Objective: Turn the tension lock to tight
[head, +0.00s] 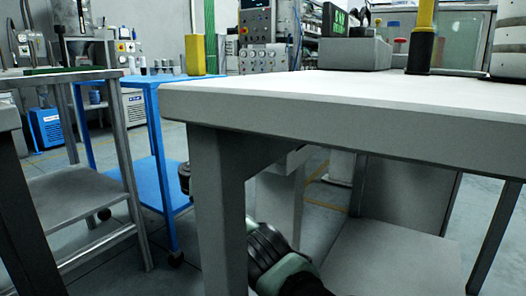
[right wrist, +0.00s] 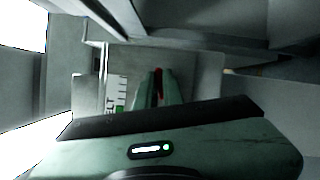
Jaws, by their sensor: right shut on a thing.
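In the right wrist view my right gripper (right wrist: 158,92) reaches into a grey recess. Its two green fingers are shut on a narrow red part (right wrist: 158,84), of which only a sliver shows between them. It seems to be the tension lock; its shape and turned position are hidden by the fingers. Left of the fingers is a white label (right wrist: 116,92) with scale marks, partly readable letters and a green patch. In the head view a green and black arm part of mine shows low beside the table leg; the fingers are hidden there. My left gripper is not in view.
A grey table (head: 350,115) fills the right of the head view, its thick leg (head: 218,210) blocking the sight below. A blue cart (head: 155,150) and a metal table (head: 75,190) stand to the left. Grey walls close in around the gripper in the wrist view.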

